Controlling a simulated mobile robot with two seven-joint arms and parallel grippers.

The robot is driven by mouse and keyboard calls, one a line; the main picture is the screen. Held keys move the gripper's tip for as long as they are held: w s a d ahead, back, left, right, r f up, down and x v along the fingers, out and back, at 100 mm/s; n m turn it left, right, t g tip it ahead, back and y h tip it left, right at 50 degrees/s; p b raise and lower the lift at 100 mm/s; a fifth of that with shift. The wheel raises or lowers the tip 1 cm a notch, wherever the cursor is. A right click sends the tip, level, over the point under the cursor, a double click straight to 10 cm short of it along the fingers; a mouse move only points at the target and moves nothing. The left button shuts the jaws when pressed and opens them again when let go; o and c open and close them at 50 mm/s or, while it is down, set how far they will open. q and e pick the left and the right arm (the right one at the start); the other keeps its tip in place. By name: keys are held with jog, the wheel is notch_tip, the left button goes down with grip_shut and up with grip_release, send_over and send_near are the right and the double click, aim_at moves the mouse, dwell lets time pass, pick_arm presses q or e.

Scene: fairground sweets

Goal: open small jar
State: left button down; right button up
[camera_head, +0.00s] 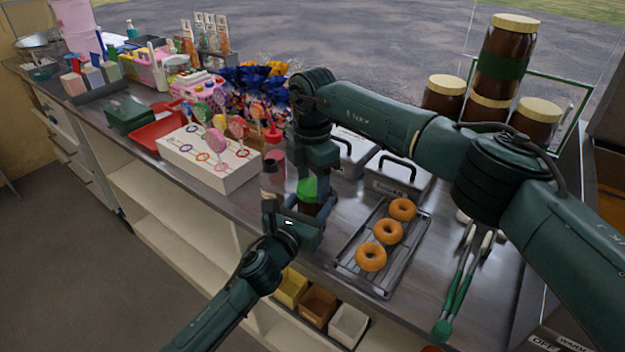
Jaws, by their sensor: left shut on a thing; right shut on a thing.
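The small jar (309,191) shows as a bright green part above a dark brown part, upright over the counter's front edge area. My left gripper (299,207) comes from below left and is shut on the jar's lower part. My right gripper (312,174) comes down from above and is shut at the top of the jar. The lid is hidden by the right gripper, so I cannot tell whether it is on or loose. The jar's base is hidden behind the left gripper.
A rack (347,250) with three doughnuts (371,257) lies to the right, with green-handled tongs (459,290) beyond. A white lollipop stand (232,176) is at left. Lidded metal containers (399,178) stand behind. Large brown jars (505,52) are stacked at back right. Open bins (348,325) sit below the counter.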

jog(key=n, duration=0.4)
jog(key=shift+n, duration=0.4)
jog(key=n, duration=0.8)
jog(key=shift+n, duration=0.3)
jog(key=n, duration=0.4)
jog(key=shift+r, duration=0.1)
jog(key=n, duration=1.3)
jog(key=shift+n, duration=0.3)
jog(key=n, duration=0.5)
